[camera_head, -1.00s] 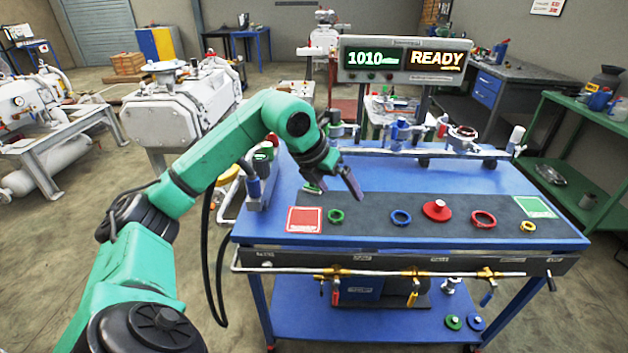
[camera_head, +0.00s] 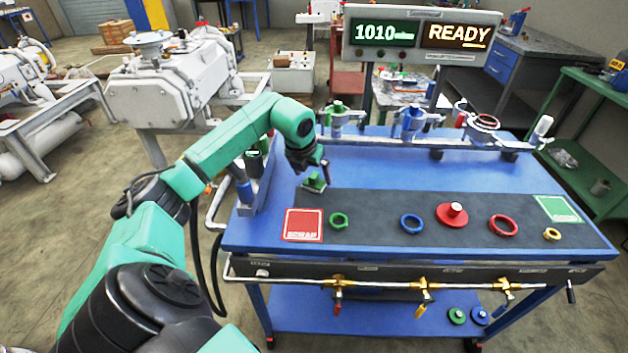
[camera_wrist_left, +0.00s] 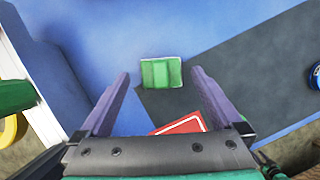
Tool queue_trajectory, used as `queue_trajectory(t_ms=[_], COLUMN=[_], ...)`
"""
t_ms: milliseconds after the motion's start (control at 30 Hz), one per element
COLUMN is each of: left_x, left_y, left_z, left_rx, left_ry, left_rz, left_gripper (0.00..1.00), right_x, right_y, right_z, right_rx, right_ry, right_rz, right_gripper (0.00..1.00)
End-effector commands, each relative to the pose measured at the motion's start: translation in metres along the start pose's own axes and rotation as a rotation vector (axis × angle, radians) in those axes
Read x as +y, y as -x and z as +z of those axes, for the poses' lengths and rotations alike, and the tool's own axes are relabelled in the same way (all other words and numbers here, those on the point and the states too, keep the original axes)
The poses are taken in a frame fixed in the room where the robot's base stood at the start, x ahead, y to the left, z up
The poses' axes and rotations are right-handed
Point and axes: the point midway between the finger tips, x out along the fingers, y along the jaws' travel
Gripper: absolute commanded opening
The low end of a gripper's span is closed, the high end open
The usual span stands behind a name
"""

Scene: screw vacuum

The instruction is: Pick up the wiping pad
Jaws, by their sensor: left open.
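The wiping pad (camera_head: 314,184) is a small green block with a pale base. It lies at the left back edge of the dark mat on the blue table. In the left wrist view the pad (camera_wrist_left: 161,72) is ahead of my fingertips, roughly centred between them. My left gripper (camera_head: 316,168) is open and empty, pointing down just above the pad. Both purple fingers of the gripper (camera_wrist_left: 160,80) are apart in the wrist view, with no contact visible. My right gripper is not in view.
The red scrap square (camera_head: 303,225) lies in front of the pad. A green ring (camera_head: 339,220), blue ring (camera_head: 411,224), red knobbed disc (camera_head: 452,214), red ring (camera_head: 502,225) and yellow ring (camera_head: 551,234) lie along the mat. Valve fittings (camera_head: 412,121) line the back rail.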

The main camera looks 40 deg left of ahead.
Motion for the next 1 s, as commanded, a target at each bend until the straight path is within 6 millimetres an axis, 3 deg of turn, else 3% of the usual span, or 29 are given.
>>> queue_trajectory(t_ms=[133,367,600,867,1000], left_x=[0.0,0.0,0.0,0.0,0.001], left_y=[-0.024,-0.028,-0.028,-0.025,-0.012], left_z=[0.001,0.001,0.001,0.002,0.008], left_rx=[0.002,-0.001,-0.001,-0.002,-0.005], left_ry=[0.002,0.0,0.0,0.0,0.001], left_rz=[-0.002,-0.001,-0.001,-0.001,-0.001], left_gripper=[1.0,1.0,0.11,0.11,0.11], right_x=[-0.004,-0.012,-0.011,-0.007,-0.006], right_y=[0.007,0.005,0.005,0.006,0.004], right_z=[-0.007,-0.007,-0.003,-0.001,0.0], right_rx=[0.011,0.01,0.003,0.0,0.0], right_ry=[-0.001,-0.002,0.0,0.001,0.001], right_rz=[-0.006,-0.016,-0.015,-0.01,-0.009], right_gripper=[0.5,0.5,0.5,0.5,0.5])
